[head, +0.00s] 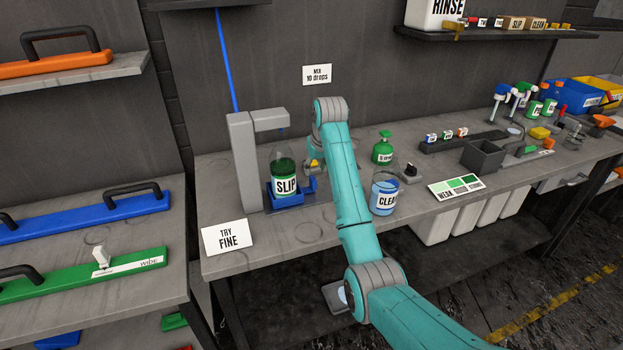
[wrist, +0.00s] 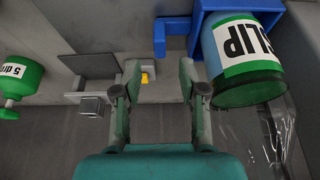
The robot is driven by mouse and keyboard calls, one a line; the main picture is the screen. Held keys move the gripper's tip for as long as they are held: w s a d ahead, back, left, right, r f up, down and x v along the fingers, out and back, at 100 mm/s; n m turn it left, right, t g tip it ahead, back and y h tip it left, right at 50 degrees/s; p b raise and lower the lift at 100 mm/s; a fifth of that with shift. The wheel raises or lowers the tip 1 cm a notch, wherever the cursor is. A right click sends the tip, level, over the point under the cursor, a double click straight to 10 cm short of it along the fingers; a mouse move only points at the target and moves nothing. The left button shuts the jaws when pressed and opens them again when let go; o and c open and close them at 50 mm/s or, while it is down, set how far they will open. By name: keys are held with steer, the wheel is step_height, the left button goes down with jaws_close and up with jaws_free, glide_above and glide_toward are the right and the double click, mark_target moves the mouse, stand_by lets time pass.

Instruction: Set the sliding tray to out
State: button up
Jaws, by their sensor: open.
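The blue sliding tray (head: 290,198) is at the foot of the grey dispenser stand (head: 244,160). A clear bottle (head: 284,168) with green liquid and a SLIP label stands upright in it. In the wrist view, where labels appear upside down, the tray (wrist: 203,20) and the bottle (wrist: 240,55) are at the upper right. A blue upright part of the tray (wrist: 159,38) stands just beyond my fingers. My gripper (wrist: 163,82) is open, with nothing held between its fingers. In the head view my arm hides most of it, just right of the tray.
A CLEAN container (head: 384,194) and a green pump bottle (head: 382,150) stand right of my arm. A TRY FINE card (head: 228,238) lies at the front left. Bare bench top (head: 310,228) lies in front of the tray.

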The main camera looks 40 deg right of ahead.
mark_target(313, 178)
steer(key=x, duration=0.7)
jaws_close()
